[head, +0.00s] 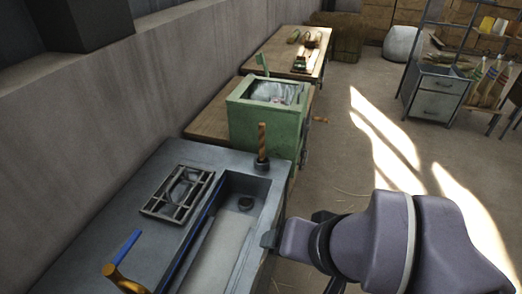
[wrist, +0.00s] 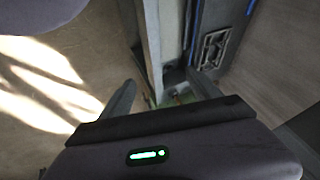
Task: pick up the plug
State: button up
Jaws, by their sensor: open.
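The likely plug (head: 262,146), a brown upright handle on a dark round base, stands on the far end of the grey sink bench (head: 210,156). A small dark round fitting (head: 246,203), perhaps the drain, sits in the sink trough below it. My gripper is open and empty in the wrist view (wrist: 160,80), its two fingers wide apart. In the head view it is mostly hidden by my arm, to the right of the bench and nearer than the plug.
A black rack (head: 178,194) lies left of the trough. A tap with a blue lever (head: 125,278) stands at the near end. A green tub (head: 266,118) is just beyond the plug. Open floor (head: 340,150) lies to the right. A grey wall runs along the left.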

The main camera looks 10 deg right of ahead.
aim_at(261, 159)
jog(key=i+l+u, duration=0.35)
jog(key=i+l, duration=0.2)
jog(key=i+l+u, duration=0.3)
jog(key=i+l, duration=0.2)
jog(key=l, duration=0.25)
jog(key=i+l+u, duration=0.15)
jog(key=l, duration=0.2)
jog(key=i+l+u, duration=0.2)
jog(key=l, duration=0.25)
